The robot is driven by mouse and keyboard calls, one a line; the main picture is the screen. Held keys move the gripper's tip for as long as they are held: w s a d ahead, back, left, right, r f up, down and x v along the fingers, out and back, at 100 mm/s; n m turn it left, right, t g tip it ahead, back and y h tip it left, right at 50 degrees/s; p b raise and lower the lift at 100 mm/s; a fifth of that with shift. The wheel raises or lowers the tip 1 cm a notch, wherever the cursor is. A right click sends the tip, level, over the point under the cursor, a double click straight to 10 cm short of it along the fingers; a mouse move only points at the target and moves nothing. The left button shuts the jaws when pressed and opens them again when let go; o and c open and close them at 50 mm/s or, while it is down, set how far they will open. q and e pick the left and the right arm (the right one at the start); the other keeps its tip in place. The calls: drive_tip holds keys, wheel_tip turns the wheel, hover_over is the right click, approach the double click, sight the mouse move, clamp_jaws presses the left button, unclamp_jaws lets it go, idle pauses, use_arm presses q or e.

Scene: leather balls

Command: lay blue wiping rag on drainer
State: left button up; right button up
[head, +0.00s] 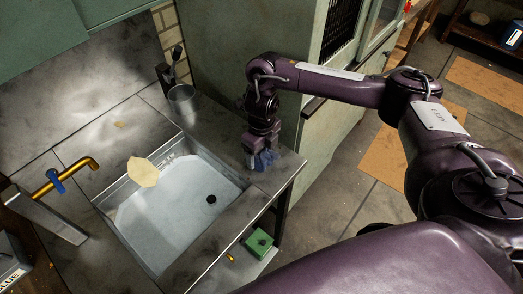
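The blue wiping rag (266,161) is a small crumpled bunch at the tips of my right gripper (258,156). Both are over the grey metal surface right of the sink, near its right edge. The gripper points down and partly hides the rag. The fingers are too small and dark to tell whether they are closed on it. The drainer seems to be this flat metal surface (222,134) beside the sink. I cannot tell whether the rag touches it. My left gripper is not in view.
The sink (170,222) holds a pale flat piece (143,171) at its back rim. A brass tap (70,175) is at left, a metal cup (183,101) behind. A green box (259,242) sits below the counter. A green cabinet (225,60) stands behind the arm.

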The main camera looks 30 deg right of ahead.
drive_tip(key=shift+o, duration=0.8)
drive_tip(key=shift+r, duration=0.3)
wheel_tip(320, 180, up, 12)
drive_tip(key=p, duration=0.3)
drive_tip(key=shift+s+f, duration=0.1)
drive_tip(key=shift+f, duration=0.1)
